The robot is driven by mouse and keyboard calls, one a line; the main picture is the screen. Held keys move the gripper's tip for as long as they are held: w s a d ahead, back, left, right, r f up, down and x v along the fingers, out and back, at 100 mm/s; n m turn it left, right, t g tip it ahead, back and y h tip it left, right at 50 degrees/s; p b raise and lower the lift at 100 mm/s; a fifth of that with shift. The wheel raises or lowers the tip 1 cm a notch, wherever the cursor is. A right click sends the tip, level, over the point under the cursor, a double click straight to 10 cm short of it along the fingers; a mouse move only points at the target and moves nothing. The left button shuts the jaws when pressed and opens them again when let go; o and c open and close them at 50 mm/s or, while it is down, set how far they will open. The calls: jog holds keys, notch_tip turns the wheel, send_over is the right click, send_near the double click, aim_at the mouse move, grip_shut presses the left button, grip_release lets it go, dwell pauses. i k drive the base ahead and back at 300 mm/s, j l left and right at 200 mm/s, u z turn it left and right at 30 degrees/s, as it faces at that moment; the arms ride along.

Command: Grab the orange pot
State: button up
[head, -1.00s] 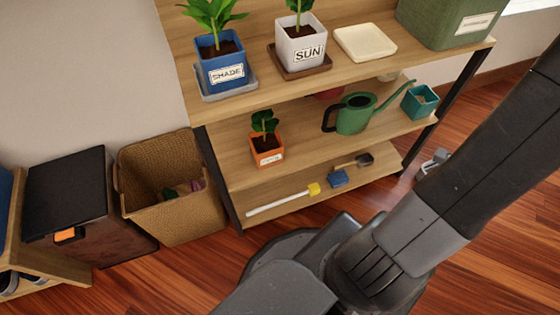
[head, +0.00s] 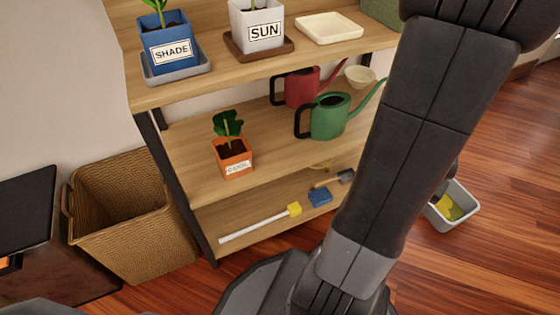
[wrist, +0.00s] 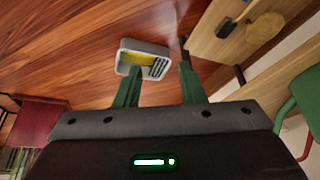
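The orange pot (head: 233,162) stands upright on the middle shelf, near its left end. It has a pale label on its front and a dark-green leafy plant in it. My gripper (wrist: 158,72) shows in the wrist view with its two green fingers apart and nothing held between them. Beyond the fingers lies the floor with a grey tray. The orange pot does not show in the wrist view. In the head view my arm rises on the right, apart from the pot, and the gripper's fingers cannot be made out there.
A green watering can (head: 330,117) and a red one (head: 300,88) stand right of the pot. Above are a blue pot (head: 165,50) and a white pot (head: 258,32). A wicker basket (head: 130,225) stands left. A grey tray (head: 462,218) lies on the floor.

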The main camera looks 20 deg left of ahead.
aim_at(232, 154)
jog(key=l+u, duration=0.15)
jog(key=u, duration=2.05)
jog(key=k+j, duration=0.05)
jog(key=j, duration=0.05)
